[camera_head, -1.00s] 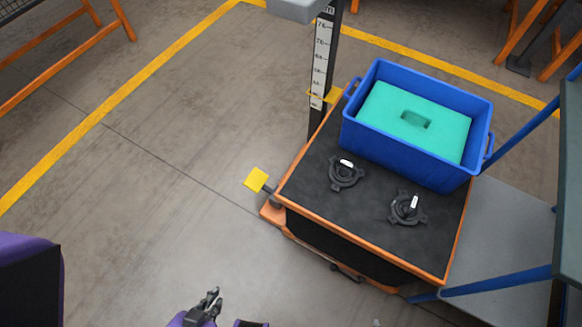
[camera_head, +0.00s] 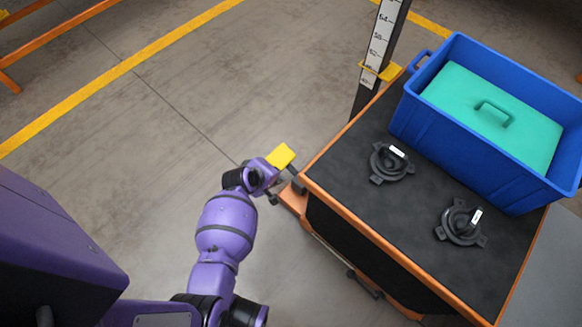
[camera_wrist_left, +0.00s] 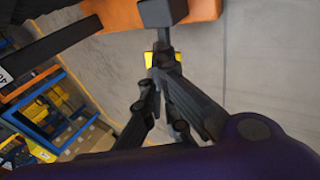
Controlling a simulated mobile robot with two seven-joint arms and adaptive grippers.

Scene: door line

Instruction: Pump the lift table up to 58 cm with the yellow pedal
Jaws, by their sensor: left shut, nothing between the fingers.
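The yellow pedal (camera_head: 281,156) sticks out from the orange base at the left side of the lift table (camera_head: 345,160). My left arm reaches over the floor to it; the wrist is right beside the pedal's left edge. In the head view the fingers are mostly hidden. In the left wrist view my left gripper (camera_wrist_left: 164,62) is shut and empty, its tips in front of the yellow pedal (camera_wrist_left: 149,60); I cannot tell whether they touch. The yellow marker (camera_head: 381,71) sits near the lower end of the white scale (camera_head: 381,40); its reading is too small to tell. My right gripper is not in view.
On the black tabletop stand a blue crate (camera_head: 430,125) with a teal lidded block (camera_head: 510,125) and two dark round fixtures (camera_head: 390,162) (camera_head: 461,223). Free floor lies left of the table, with a yellow line (camera_head: 120,75) beyond. A orange frame (camera_head: 75,25) is at top left.

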